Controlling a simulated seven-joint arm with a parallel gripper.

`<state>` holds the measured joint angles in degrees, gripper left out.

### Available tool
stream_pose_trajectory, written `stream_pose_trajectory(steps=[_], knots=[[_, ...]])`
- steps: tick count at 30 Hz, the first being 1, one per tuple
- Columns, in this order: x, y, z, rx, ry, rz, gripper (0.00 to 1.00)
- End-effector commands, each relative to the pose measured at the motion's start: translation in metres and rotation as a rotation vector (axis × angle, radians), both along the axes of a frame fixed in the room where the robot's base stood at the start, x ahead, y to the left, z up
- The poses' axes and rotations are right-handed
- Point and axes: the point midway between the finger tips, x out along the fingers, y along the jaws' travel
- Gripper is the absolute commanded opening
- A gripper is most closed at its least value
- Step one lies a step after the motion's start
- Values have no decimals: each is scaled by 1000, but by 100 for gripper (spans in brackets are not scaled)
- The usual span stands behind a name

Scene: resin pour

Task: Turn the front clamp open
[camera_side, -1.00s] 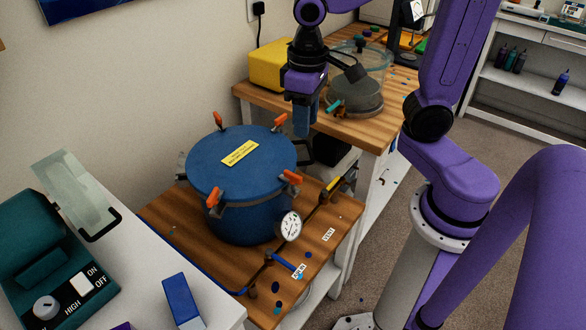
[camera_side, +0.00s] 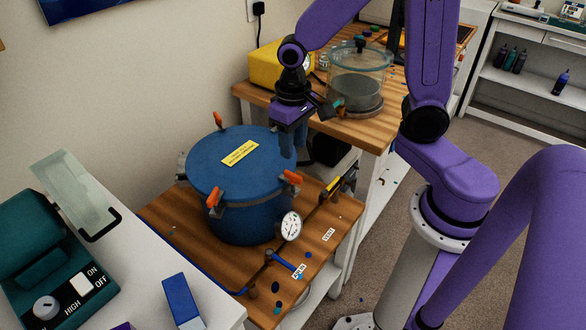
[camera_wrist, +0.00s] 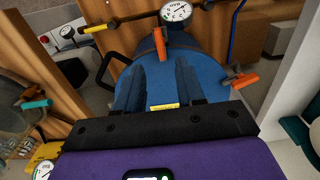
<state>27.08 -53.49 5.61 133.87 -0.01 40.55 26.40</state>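The blue pot (camera_side: 245,205) stands lidded on the wooden bench. Orange-handled clamps sit around its rim: one above the gauge (camera_side: 292,178), one at the near left (camera_side: 213,196) and one at the back (camera_side: 217,119). The clamp above the gauge also shows in the wrist view (camera_wrist: 160,45), just beyond my fingertips; I cannot tell for certain which clamp is the front one. My gripper (camera_side: 288,157) points down over the lid's right side and hides the rim behind it. In the wrist view its blue fingers (camera_wrist: 160,82) are apart, with no handle between them.
A dial gauge (camera_side: 291,225) sticks out from the pot's side below the clamp. A pipe with valves (camera_side: 318,212) runs along the bench. A glass chamber (camera_side: 357,80) and a yellow pump (camera_side: 275,66) stand on the table behind. A teal machine (camera_side: 50,260) stands at the left.

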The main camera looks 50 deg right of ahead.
Motion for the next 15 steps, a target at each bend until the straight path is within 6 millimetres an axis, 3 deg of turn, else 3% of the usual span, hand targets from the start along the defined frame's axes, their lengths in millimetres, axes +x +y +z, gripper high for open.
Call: stream_pose_trajectory(steps=[9, 15], knots=[[-1, -1, -49, -3, 6, -1, 38], [0, 0, -70, -2, 3, -1, 38]])
